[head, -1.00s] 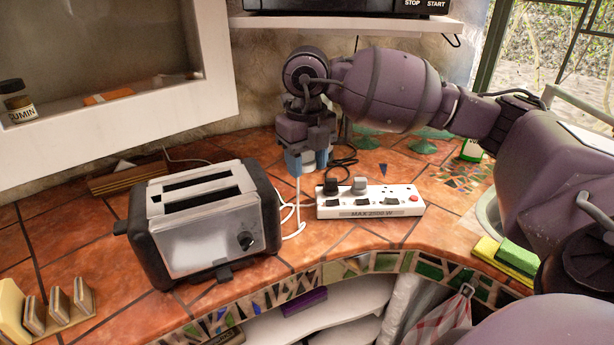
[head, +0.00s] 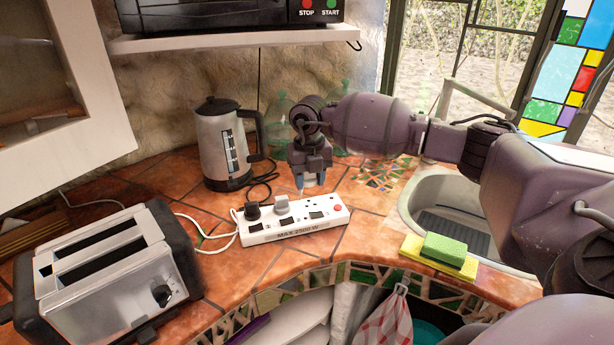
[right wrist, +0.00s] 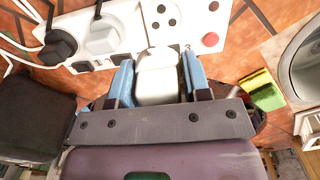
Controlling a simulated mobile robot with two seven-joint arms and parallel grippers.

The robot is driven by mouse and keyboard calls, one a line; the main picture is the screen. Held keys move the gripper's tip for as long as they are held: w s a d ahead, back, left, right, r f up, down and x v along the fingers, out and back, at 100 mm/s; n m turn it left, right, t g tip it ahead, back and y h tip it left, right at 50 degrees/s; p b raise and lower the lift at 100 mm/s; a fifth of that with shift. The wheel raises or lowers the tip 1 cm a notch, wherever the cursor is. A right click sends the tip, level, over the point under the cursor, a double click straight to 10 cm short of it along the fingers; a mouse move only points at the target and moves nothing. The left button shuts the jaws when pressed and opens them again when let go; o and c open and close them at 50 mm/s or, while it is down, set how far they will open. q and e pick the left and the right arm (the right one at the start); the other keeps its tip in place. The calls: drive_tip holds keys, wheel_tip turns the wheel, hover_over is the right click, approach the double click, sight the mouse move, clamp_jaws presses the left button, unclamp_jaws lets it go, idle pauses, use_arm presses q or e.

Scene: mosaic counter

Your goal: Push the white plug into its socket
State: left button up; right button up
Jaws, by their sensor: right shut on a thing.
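The white plug (right wrist: 158,78) is held between the blue fingertips of my right gripper (right wrist: 157,80) in the right wrist view. In the head view, my right gripper (head: 312,184) hangs fingers-down just behind the right part of the white power strip (head: 264,239). The plug shows there only as a small pale patch. The strip also shows in the right wrist view (right wrist: 192,18), with an empty round-holed socket (right wrist: 165,12) ahead of the plug. A black plug (head: 252,210) and a grey plug (head: 281,204) sit at the strip's left. The plug's pins are hidden. My left gripper is not in view.
A toaster (head: 105,275) stands at the lower left. A steel kettle (head: 222,145) stands behind the strip, left of my right gripper. Green and yellow sponges (head: 444,249) lie at the right by the sink (head: 440,205). White and black cords lie around the strip.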

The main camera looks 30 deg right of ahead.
drive_tip(key=shift+w+d, duration=0.15)
drive_tip(key=shift+d, duration=0.3)
drive_tip(key=shift+w, duration=0.1)
drive_tip(key=shift+f, duration=0.45)
drive_tip(key=shift+f+b, duration=0.95)
drive_tip(key=shift+f, duration=0.95)
drive_tip(key=shift+f+b, duration=0.25)
drive_tip(key=shift+b, duration=0.15)
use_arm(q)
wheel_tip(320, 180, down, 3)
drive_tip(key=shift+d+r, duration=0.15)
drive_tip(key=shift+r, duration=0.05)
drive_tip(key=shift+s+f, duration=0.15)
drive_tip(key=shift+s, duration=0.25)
